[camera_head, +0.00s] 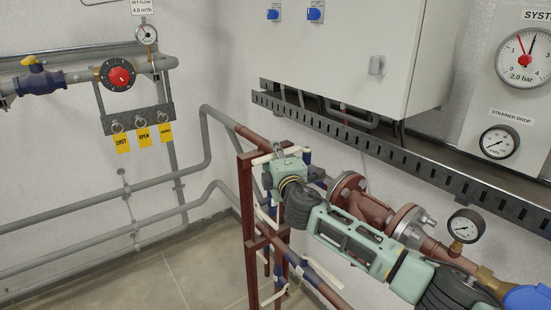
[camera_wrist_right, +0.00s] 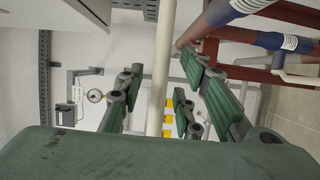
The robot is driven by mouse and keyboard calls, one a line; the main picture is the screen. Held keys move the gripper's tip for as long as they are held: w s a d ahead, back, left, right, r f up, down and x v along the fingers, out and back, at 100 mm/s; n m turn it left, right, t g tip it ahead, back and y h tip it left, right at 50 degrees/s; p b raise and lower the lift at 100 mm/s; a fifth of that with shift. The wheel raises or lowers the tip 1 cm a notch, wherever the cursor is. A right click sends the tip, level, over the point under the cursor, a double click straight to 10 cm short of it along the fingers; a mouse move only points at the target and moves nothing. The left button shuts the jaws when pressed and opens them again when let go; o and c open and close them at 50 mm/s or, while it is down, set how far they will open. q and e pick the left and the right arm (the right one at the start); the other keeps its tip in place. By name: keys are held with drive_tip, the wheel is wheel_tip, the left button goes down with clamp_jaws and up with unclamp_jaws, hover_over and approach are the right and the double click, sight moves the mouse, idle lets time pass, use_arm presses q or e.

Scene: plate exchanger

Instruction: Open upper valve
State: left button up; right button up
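The upper valve's cream lever (camera_head: 262,158) is at the top of the red-brown frame in the head view, partly hidden by my right gripper (camera_head: 277,168). In the right wrist view a long cream bar (camera_wrist_right: 160,70), apparently this lever, runs between the green-padded fingers of the right gripper (camera_wrist_right: 160,100). The fingers are open, with gaps on both sides of the bar; I see no clear contact. The valve body is mostly hidden behind the gripper in the head view. My left gripper is not in view.
Lower cream levers (camera_head: 324,275) sit on the red-brown frame (camera_head: 250,230). A flanged red-brown pipe (camera_head: 372,208) with a gauge (camera_head: 465,226) runs behind my right arm. A perforated tray (camera_head: 400,157) and grey cabinet (camera_head: 350,50) hang above. Open floor (camera_head: 150,280) lies left.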

drive_tip(key=shift+c, duration=0.4)
clamp_jaws()
drive_tip(key=shift+d, duration=0.1)
drive_tip(key=shift+s+d+n+g+y+p, duration=0.55)
drive_tip(key=shift+n+y+p, duration=0.2)
drive_tip(key=shift+y, duration=0.35)
drive_tip(key=shift+s+d+n+g+y+p, duration=0.45)
drive_tip(key=shift+s+d+n+y+p, duration=0.15)
drive_tip(key=shift+n+y, duration=0.4)
drive_tip(key=shift+s+d+n+g+y+p, duration=0.5)
drive_tip(key=shift+n+y+p, duration=0.2)
drive_tip(key=shift+y, duration=0.5)
drive_tip(key=shift+o, duration=0.4)
unclamp_jaws()
